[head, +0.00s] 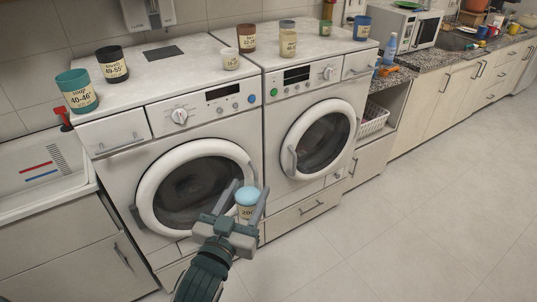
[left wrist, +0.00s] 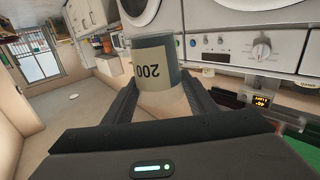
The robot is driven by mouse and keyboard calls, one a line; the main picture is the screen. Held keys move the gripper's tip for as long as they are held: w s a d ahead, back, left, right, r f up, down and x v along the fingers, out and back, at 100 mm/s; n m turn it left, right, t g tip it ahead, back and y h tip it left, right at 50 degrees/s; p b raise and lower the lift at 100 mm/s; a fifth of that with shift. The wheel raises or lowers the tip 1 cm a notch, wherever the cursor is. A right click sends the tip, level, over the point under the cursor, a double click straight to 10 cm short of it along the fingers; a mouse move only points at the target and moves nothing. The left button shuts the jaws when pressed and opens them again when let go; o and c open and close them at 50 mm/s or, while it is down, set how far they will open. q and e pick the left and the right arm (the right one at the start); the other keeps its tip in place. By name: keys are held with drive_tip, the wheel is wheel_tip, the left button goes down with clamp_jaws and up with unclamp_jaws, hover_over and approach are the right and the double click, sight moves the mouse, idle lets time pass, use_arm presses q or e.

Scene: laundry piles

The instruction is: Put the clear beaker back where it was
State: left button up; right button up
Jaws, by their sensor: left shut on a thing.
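The clear beaker (head: 246,197) has a pale blue top and a cream label reading 200. My left gripper (head: 249,188) is shut on it and holds it in the air, in front of the left washing machine (head: 150,130) and below its top. In the left wrist view the beaker (left wrist: 155,52) sits between the two fingers, grey-green with its label upside down. My right gripper is not in view.
On the left machine's top stand a teal cup (head: 77,91), a black cup (head: 112,64) and a small white cup (head: 231,60). The right machine (head: 315,75) carries a brown cup (head: 246,39), a cream-labelled jar (head: 288,44) and others. The floor (head: 400,220) at right is clear.

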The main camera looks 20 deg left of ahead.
sight(243, 209)
use_arm(q)
drive_tip(key=s, duration=0.2)
drive_tip(key=s+f, duration=0.1)
drive_tip(key=s, duration=0.1)
drive_tip(key=s+f, duration=0.1)
drive_tip(key=s, duration=0.1)
drive_tip(key=shift+s, duration=0.25)
